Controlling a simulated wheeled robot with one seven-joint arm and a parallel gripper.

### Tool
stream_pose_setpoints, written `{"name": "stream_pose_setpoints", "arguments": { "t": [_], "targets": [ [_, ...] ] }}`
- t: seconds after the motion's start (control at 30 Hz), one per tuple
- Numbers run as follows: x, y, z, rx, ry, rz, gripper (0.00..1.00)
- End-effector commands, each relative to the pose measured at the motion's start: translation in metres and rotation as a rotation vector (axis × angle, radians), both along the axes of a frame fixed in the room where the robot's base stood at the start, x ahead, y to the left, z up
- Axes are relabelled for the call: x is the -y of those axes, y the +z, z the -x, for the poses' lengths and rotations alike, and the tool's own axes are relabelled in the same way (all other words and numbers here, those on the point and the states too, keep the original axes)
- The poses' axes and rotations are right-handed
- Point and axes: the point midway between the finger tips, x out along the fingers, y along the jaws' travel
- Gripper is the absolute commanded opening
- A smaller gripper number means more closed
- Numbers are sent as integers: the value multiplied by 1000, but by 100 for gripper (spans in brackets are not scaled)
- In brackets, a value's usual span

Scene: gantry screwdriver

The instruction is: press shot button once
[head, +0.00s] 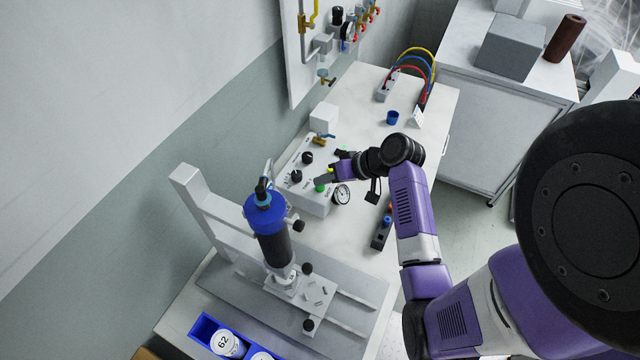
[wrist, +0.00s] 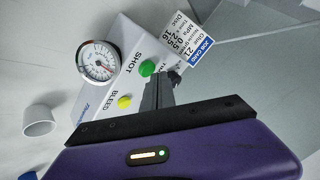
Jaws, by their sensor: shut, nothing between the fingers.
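The green button (wrist: 147,68) marked SHOT is on the white control box (wrist: 112,88) in the wrist view. A yellow button (wrist: 124,102) marked BLEED is beside it. My gripper (wrist: 158,82) is shut and empty. Its fingertips appear just beside the green button in the picture; I cannot tell whether they touch it. In the head view, my gripper (head: 320,180) is over the control box (head: 310,199), with its tips close to the green button (head: 320,188).
A round pressure gauge (head: 341,194) is on the box front. Dark knobs (head: 296,175) stand on its top. A job card (wrist: 190,42) is near the green button. The blue-topped dispenser (head: 266,215) stands on a rail fixture to the front left. A blue cup (head: 392,117) stands farther back.

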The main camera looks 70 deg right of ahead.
Motion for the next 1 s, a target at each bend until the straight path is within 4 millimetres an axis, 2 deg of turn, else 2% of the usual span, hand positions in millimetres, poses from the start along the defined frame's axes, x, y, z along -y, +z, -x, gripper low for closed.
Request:
{"name": "stream_pose_setpoints", "arguments": {
  "t": [0.07, 0.47, 1.0],
  "targets": [
    [0, 6, 0, 0, 0, 0, 0],
    [0, 7, 0, 1, -1, 1, 0],
    [0, 54, 0, 1, 0, 2, 0]
  ]
}}
